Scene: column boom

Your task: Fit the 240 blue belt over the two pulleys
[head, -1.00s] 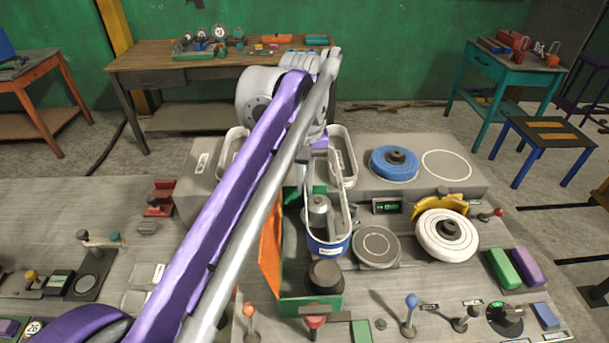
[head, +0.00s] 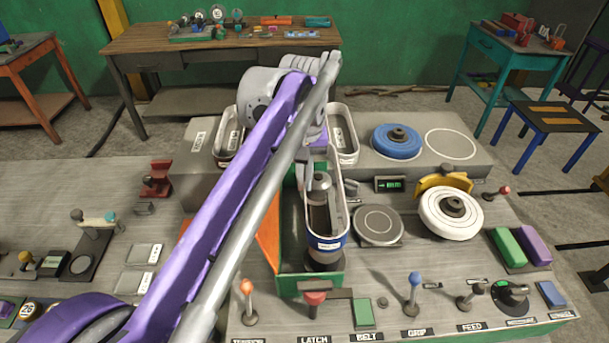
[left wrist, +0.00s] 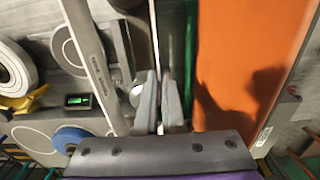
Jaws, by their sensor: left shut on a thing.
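The belt is a long cream loop with a blue, labelled near end (head: 328,242). It stretches from my gripper toward the front of an open green housing (head: 312,284). Inside the loop's outline are a silver-topped round part (head: 320,183), seemingly the far pulley, and a dark one. The dark near pulley (head: 324,262) shows below the blue end. I cannot tell whether the belt is seated or only above them. My left gripper is shut on the belt's far end; the head view hides its tips, but the left wrist view shows its fingers (left wrist: 160,100) close together.
An orange door (head: 268,235) stands open on the housing's left. Two other cream loops, left (head: 229,140) and right (head: 345,140), stand at the back block. A blue disc (head: 396,142) and a white wheel (head: 450,212) lie right. Levers (head: 414,290) line the front.

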